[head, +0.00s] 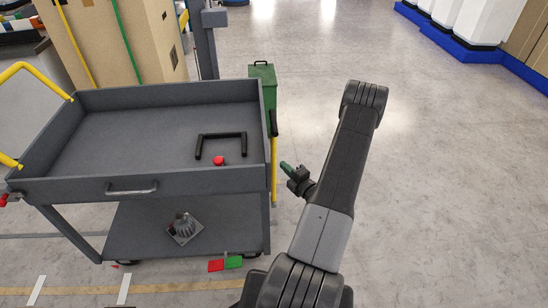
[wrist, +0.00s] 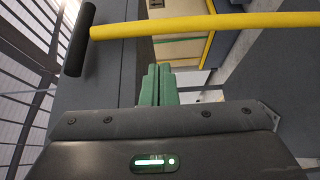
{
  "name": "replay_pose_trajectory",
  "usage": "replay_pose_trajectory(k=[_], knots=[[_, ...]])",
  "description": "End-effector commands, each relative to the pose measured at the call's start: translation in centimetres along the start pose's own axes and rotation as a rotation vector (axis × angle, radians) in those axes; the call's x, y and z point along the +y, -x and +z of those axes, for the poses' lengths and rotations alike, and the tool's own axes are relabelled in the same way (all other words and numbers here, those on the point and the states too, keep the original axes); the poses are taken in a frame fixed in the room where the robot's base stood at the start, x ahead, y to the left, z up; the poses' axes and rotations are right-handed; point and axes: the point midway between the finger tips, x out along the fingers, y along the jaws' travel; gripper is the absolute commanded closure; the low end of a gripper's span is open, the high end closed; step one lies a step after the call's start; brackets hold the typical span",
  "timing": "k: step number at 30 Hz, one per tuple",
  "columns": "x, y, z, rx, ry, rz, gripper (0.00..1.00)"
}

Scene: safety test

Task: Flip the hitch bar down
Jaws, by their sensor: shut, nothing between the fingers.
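The hitch bar (head: 274,170) is a yellow bar with a black grip at its top. It stands roughly upright at the right end of the grey cart (head: 190,185). In the wrist view the yellow bar (wrist: 200,25) runs across the top, with its black grip (wrist: 79,40) at the upper left. My gripper (head: 286,168) has green fingers and is just right of the bar in the head view. Its fingers (wrist: 157,85) are together and empty in the wrist view, below the bar. I cannot tell whether they touch it.
A black U-shaped handle (head: 221,136) and a red ball (head: 218,160) are at the tray's right part. A grey metal part (head: 184,228) is on the lower shelf. A green box (head: 262,85) stands behind the cart's right end. Floor (head: 450,190) to the right is clear.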

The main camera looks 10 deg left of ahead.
Motion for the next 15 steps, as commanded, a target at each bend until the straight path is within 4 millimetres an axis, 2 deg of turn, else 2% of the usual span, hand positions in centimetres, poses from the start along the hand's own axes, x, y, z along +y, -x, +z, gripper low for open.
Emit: replay_pose_trajectory(k=[15], knots=[[0.0,-8.2,-0.1,0.003,0.002,0.002,1.00]])
